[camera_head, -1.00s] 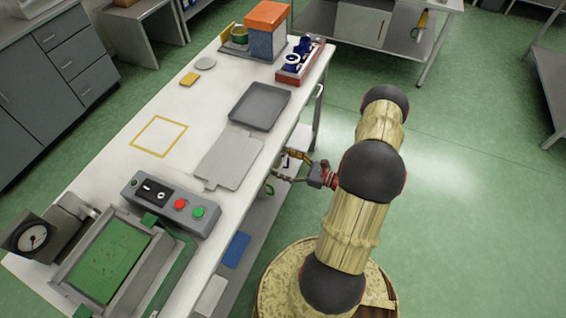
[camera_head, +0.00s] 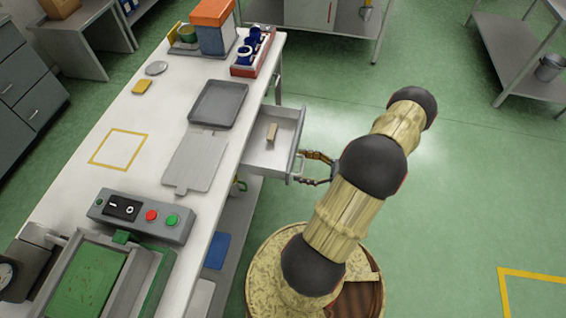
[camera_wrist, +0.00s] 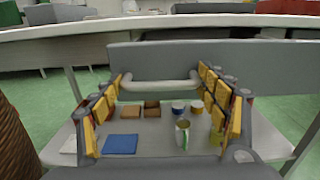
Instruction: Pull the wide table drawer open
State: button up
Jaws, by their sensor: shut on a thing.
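The wide table drawer (camera_head: 262,155) stands pulled out from the long side of the white table (camera_head: 165,105). It is grey, with a small tan block (camera_head: 271,132) lying inside. Its grey front (camera_wrist: 235,52) and pale bar handle (camera_wrist: 160,84) show in the wrist view. My gripper (camera_head: 304,166) is shut on the handle, at the outer face of the drawer. In the wrist view my gripper (camera_wrist: 162,79) has its yellow-padded fingers at the two ends of the handle. The fingertips are partly hidden in the head view.
A dark tray (camera_head: 218,104), a grey board (camera_head: 195,160) and a button box (camera_head: 140,216) lie on the tabletop. A lower shelf (camera_wrist: 160,129) under the drawer holds mugs and a blue item (camera_wrist: 122,144). Green floor (camera_head: 470,190) to the right is clear.

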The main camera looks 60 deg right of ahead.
jog(key=shift+v, duration=3)
jog(key=shift+w+d, duration=0.1)
jog(key=shift+d, duration=0.05)
jog(key=o, duration=1.4)
jog(key=v, duration=1.2)
jog(key=shift+f, duration=0.1)
